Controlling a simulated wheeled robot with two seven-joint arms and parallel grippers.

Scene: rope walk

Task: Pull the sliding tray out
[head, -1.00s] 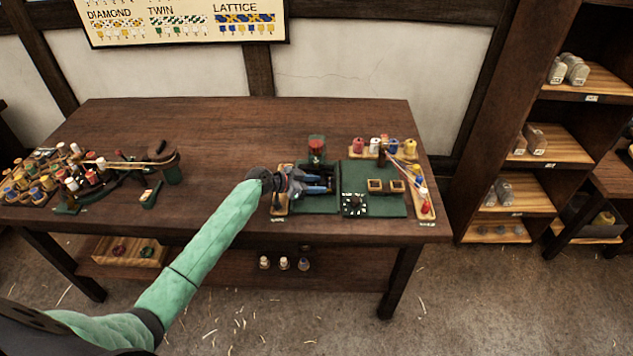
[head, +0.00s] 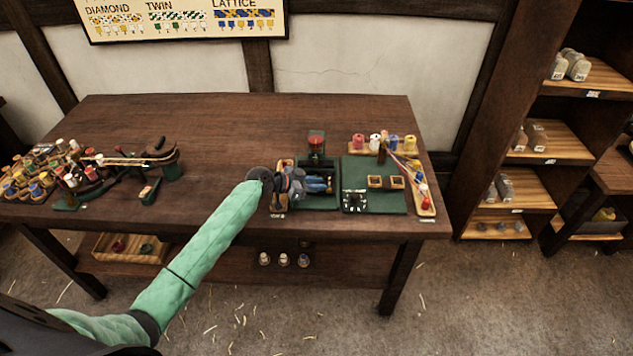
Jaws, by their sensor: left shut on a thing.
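The sliding tray (head: 318,204) is part of the dark green unit on the right half of the workbench. My left gripper (head: 320,185) reaches over it from the left, its blue fingers close together and low over the tray. It is shut on a small part there, seemingly of the tray; the fingers hide the exact grip. My right gripper is not in view.
The wooden workbench (head: 230,130) also holds a green board (head: 380,203) right of the tray, with spools (head: 375,140) behind it. A bobbin rack (head: 40,175) stands at the left. The bench middle is clear. Shelves (head: 535,145) stand at the right.

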